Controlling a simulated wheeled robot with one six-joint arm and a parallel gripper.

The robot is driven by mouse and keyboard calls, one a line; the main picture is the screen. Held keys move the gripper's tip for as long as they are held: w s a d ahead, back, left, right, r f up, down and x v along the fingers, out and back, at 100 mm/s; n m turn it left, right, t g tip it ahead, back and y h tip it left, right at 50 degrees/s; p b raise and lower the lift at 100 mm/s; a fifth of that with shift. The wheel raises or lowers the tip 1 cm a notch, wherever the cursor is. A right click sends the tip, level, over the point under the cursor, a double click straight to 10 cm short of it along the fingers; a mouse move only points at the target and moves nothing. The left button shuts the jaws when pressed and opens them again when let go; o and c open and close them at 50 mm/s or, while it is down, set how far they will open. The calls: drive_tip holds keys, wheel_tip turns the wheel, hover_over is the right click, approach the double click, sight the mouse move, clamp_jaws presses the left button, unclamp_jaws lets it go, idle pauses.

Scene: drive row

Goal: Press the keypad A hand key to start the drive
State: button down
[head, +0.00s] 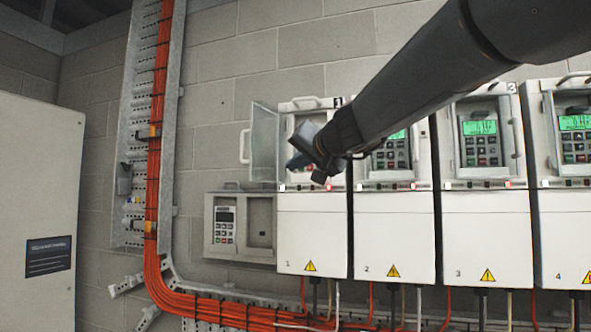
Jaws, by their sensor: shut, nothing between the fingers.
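My gripper (298,162) is in front of the upper part of the white drive marked 1 (312,236), at the end of my dark arm. Its fingers are shut and look empty. The clear door (264,143) of drive 1 stands open to the left. My gripper and wrist hide most of the keypad recess of drive 1, so its keys and display cannot be made out. I cannot tell whether the fingers touch anything. Another keypad (225,226) sits in a grey wall box at the lower left. No label A is readable on any keypad.
Drives 2 (394,238), 3 (487,240) and 4 (569,240) stand in a row to the right, with green displays lit. Orange cables (155,180) run down a metal tray on the left. A grey cabinet (38,190) stands at far left.

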drive_tip(key=w, duration=0.1)
drive_tip(key=w+d, duration=0.1)
drive_tip(key=w, duration=0.2)
drive_tip(key=shift+d, duration=0.25)
drive_tip(key=shift+w+d+b, duration=0.1)
drive_tip(key=shift+b, duration=0.3)
idle(1.5)
drive_tip(key=shift+w, duration=0.15)
